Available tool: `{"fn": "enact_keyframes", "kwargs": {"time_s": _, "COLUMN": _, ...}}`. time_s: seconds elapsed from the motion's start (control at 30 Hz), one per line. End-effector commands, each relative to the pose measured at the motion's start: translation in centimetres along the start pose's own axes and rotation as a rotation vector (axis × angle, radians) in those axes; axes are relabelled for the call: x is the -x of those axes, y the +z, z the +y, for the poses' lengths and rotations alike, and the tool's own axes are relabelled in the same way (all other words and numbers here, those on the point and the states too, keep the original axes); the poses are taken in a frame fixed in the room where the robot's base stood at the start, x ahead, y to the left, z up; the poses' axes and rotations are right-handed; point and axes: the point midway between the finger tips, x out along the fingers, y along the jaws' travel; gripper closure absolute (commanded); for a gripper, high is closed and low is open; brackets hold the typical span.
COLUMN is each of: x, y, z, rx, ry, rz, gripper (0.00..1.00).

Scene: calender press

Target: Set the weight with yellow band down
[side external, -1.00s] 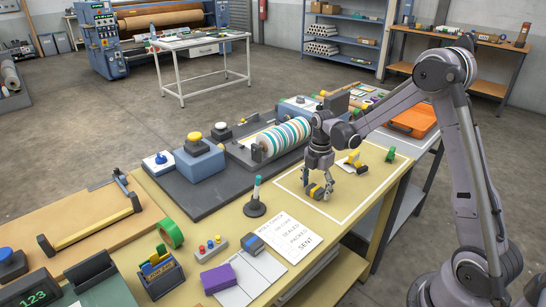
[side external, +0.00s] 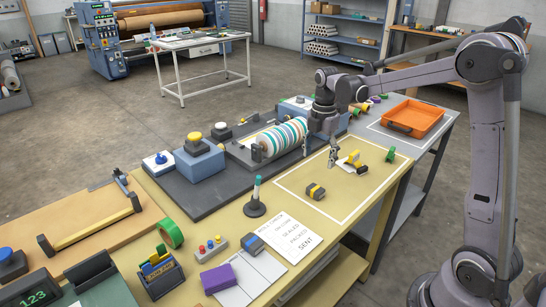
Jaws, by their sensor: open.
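The weight with the yellow band (side external: 315,191) is a small dark block with a yellow stripe. It rests on the yellow tabletop inside the white-outlined area (side external: 290,185), toward its front left. My gripper (side external: 332,162) points down above and behind the weight, apart from it. It is open, and I see nothing held between its fingers.
A yellow and black item on a white piece (side external: 352,162) and a green item (side external: 390,155) are right of my gripper. A striped roll (side external: 280,138) lies behind left. An orange tray (side external: 412,118) is at the far right. A pen stand (side external: 255,207) stands left of the weight.

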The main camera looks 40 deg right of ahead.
Motion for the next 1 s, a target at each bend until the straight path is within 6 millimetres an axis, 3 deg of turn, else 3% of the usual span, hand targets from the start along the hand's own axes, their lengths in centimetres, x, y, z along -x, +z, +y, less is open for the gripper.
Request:
{"fn": "enact_keyframes", "kwargs": {"time_s": 0.27, "x": 2.1, "y": -1.7, "z": -1.0, "rx": -0.115, "ry": 0.047, "rz": -0.011, "gripper": 0.29}}
{"fn": "enact_keyframes", "kwargs": {"time_s": 0.6, "x": 5.4, "y": -8.2, "z": -6.4, "rx": -0.675, "ry": 0.277, "rz": 0.045, "gripper": 0.29}}
{"fn": "enact_keyframes", "kwargs": {"time_s": 1.0, "x": 4.7, "y": -13.8, "z": -13.1, "rx": -1.311, "ry": 0.469, "rz": 0.343, "gripper": 0.29}}
